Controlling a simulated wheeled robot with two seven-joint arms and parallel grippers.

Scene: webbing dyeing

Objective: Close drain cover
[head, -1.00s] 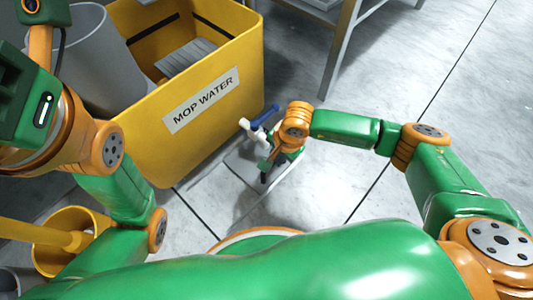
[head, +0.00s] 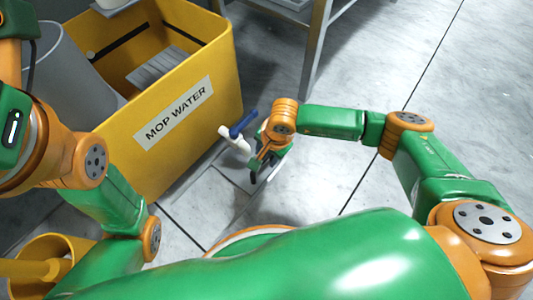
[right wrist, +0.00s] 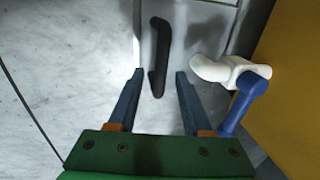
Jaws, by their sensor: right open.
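My right gripper (head: 262,160) is open beside the yellow bin, low over the floor. In the right wrist view its two blue fingers (right wrist: 158,78) stand apart with a black handle (right wrist: 160,55) between them in the picture. I cannot tell whether they touch it. A thin pale edge (right wrist: 137,35) beside the handle looks like the drain cover seen nearly edge-on. In the head view a pale edge (head: 277,170) shows by the gripper, which hides much of the cover. My left gripper is out of view.
The yellow mop water bin (head: 205,125) stands close left of my right gripper. Its white spout (head: 233,139) with a blue lever (head: 243,124) juts out near the fingers. A metal rack leg (head: 314,50) stands behind. The floor to the right is clear.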

